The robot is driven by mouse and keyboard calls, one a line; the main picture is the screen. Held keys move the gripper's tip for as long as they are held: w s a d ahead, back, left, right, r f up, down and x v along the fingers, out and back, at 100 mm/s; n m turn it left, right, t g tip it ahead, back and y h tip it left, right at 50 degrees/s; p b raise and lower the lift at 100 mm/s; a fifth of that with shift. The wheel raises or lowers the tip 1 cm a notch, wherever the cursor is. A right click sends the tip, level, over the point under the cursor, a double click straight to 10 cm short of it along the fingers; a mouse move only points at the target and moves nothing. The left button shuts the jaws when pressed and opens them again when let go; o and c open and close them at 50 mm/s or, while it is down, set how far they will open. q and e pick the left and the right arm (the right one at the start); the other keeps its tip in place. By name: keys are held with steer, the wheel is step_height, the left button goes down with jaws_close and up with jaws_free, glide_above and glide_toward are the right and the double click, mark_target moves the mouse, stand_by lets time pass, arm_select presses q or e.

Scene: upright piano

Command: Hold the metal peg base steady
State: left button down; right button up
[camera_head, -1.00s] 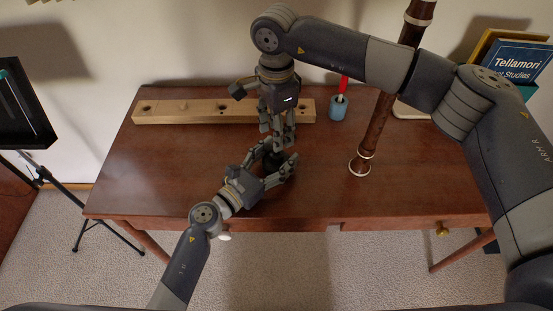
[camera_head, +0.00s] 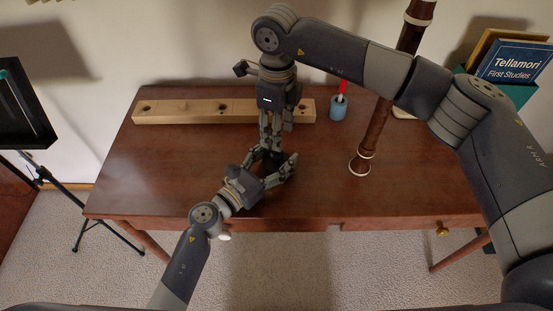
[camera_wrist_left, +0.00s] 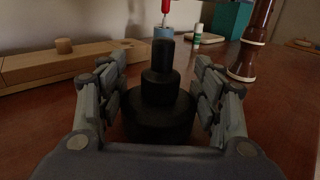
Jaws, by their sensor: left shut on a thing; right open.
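The metal peg base, a black stepped piece with a narrow upright post (camera_wrist_left: 160,88), stands on the desk in the left wrist view. In the head view only a dark bit of it (camera_head: 271,163) shows between the grippers. My left gripper (camera_head: 277,163) reaches in from the left and is shut around the base, one finger on each side. My right gripper (camera_head: 271,145) points straight down just above the base, open. Whether its fingertips touch the post is hidden in the head view.
A long wooden block with holes (camera_head: 180,112) lies behind the grippers. A blue cup (camera_head: 338,109) with a red-handled tool stands right of it. A tall brown woodwind (camera_head: 375,130) stands upright farther right. The front left and right desktop (camera_head: 420,185) is clear.

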steer(key=shift+f, duration=4)
jaws_close()
steer(key=m, duration=0.6)
steer(key=shift+m, duration=0.3)
